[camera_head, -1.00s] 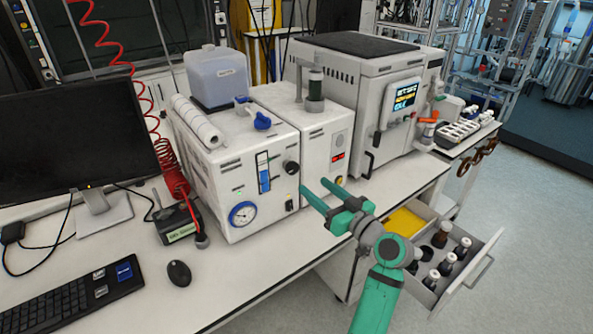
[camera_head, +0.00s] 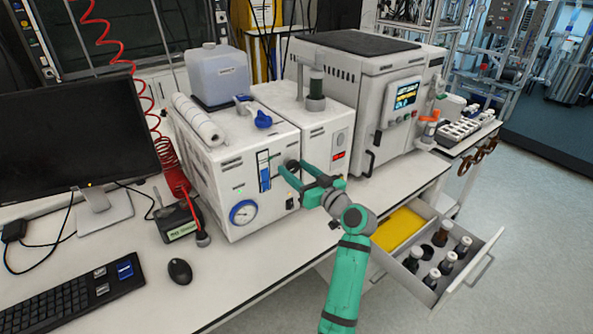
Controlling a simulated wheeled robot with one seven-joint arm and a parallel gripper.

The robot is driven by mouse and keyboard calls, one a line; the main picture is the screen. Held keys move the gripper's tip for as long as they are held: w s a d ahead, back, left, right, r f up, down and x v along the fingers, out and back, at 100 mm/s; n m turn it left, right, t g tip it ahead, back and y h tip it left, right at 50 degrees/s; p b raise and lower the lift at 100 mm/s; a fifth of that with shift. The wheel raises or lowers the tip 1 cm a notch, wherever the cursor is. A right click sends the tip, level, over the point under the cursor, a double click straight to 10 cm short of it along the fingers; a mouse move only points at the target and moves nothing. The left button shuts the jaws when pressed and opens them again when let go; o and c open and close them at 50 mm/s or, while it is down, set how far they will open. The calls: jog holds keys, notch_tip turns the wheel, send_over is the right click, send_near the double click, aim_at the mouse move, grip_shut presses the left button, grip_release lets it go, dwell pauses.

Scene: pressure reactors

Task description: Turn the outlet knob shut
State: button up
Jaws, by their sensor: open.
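A round black knob (camera_head: 291,164) sits on the front panel of a white boxed unit (camera_head: 232,172), right of its blue flow column. Two blue knobs, one of them (camera_head: 263,119) plain to see, are on the unit's top. No label shows which one is the outlet knob. My green gripper (camera_head: 293,168) is open, with its fingertips at the black knob, seemingly one on either side. I cannot tell whether they touch it. The fingers hide part of the panel near the knob.
A blue-rimmed gauge (camera_head: 243,212) is low on the same panel. A second white box (camera_head: 322,140) stands close on the right.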

jog(key=shift+c, duration=0.4)
jog(key=c, duration=1)
jog(key=shift+m, duration=0.4)
jog(key=m, duration=0.3)
jog(key=shift+m, duration=0.4)
jog(key=m, duration=0.4)
jog(key=shift+m, duration=0.3)
jog(key=m, duration=0.4)
jog(key=shift+d+m, duration=0.1)
jog(key=shift+m, duration=2.4)
